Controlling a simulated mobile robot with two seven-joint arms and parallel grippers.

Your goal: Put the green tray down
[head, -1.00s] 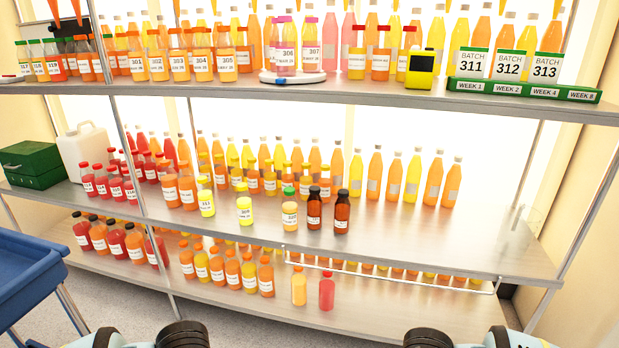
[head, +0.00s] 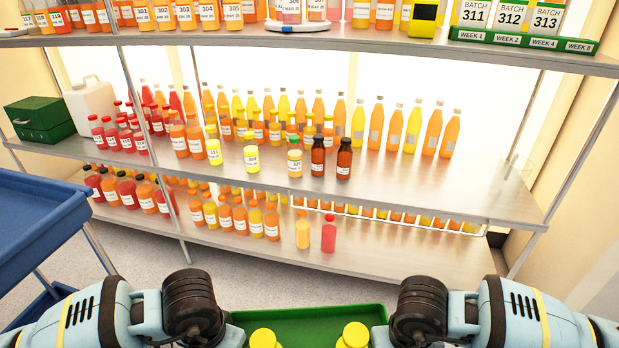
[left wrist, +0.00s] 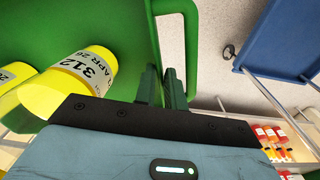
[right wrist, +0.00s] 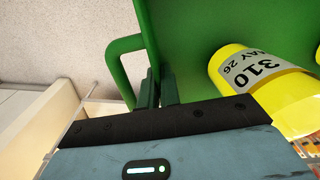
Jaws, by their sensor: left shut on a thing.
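The green tray (head: 309,324) shows at the bottom middle of the head view, held between my two arms in front of the shelf. Two yellow bottle caps show in it. In the left wrist view, a yellow bottle labelled 312 (left wrist: 88,75) is in the tray, beside another partly cut off. In the right wrist view, a yellow bottle labelled 310 (right wrist: 258,78) is in it. My left gripper (left wrist: 160,85) is shut on the tray's side handle. My right gripper (right wrist: 160,86) has its fingers closed at the opposite handle. The fingers are hidden in the head view.
The shelf unit ahead carries many bottles. Its middle board (head: 440,190) has free room at the right, and its lowest board (head: 400,250) is clear at the front right. A blue cart (head: 40,225) stands at the left. A dark green box (head: 40,118) sits on the middle board.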

